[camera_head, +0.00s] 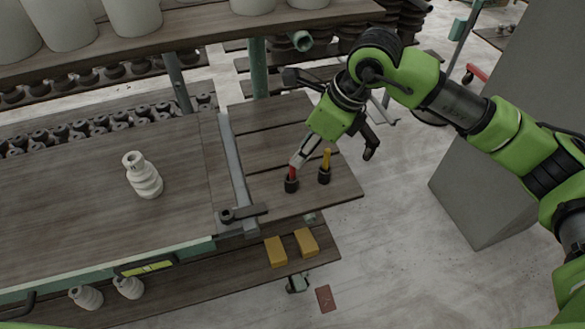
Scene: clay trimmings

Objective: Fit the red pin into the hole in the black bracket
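The red pin (292,172) stands upright in a small black cup-like holder (291,185) on the slatted shelf. A light grey piece of my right gripper (308,147) reaches down to the pin's top. Whether it grips the pin or only lies beside it is unclear. A black finger-like part of this gripper hangs apart to the right, clear of the shelf items. My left gripper is out of view.
A yellow pin (326,158) stands in a second black holder (324,176), close right of the red pin. Two yellow blocks (276,252) lie on the lower shelf. A grey block (475,190) stands at right.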

